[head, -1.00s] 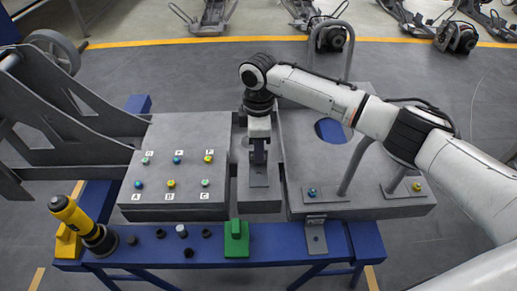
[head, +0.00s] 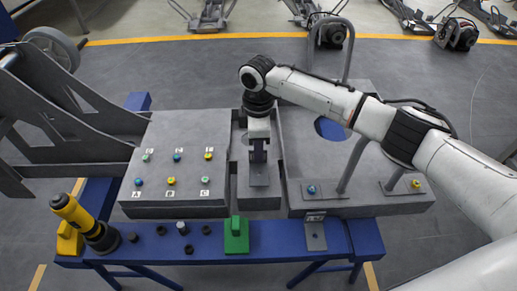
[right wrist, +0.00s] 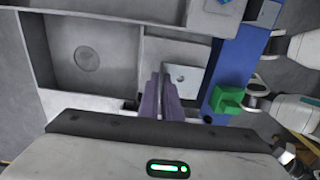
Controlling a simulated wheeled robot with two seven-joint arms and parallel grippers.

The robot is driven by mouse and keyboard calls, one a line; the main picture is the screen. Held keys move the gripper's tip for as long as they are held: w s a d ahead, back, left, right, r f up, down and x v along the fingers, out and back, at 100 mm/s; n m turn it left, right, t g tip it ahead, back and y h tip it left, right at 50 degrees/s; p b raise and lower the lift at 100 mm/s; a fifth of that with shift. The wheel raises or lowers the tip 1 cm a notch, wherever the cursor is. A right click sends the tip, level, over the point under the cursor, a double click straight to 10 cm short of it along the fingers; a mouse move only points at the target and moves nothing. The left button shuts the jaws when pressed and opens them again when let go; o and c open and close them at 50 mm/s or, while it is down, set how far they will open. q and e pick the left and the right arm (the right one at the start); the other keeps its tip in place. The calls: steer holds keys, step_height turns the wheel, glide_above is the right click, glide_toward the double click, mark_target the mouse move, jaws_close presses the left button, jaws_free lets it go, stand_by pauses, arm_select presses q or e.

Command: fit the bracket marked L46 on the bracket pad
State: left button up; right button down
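My right gripper (head: 258,152) points down into the channel between the two grey panels. Its fingers are shut on the upright part of a grey bracket (head: 259,177). The bracket's flat plate with a hole lies low at the pad area in the channel; I cannot tell whether it touches the floor. The same plate shows beside the fingers in the right wrist view (right wrist: 182,79). Its label is hidden by the gripper. A second labelled bracket (head: 315,237) lies on the blue bench at the right; its marking is too small to read surely. My left gripper is not in view.
The left grey panel (head: 140,193) carries several coloured studs with letters. A green block (head: 236,240), dark nuts and a yellow tool (head: 72,212) stand on the blue bench (head: 275,244). A grey tube frame (head: 354,166) rises from the right panel, close to my right arm.

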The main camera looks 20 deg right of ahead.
steer(key=shift+f, duration=0.35)
steer(key=shift+f, duration=0.25)
stand_by(0.3)
steer(key=shift+f+b, duration=0.3)
steer(key=shift+f, duration=0.45)
steer(key=shift+f, duration=0.2)
steer(key=c, duration=1.9)
jaws_free()
step_height(320, 180, up, 10)
steer(key=shift+r+p, duration=0.2)
steer(key=shift+p, duration=0.15)
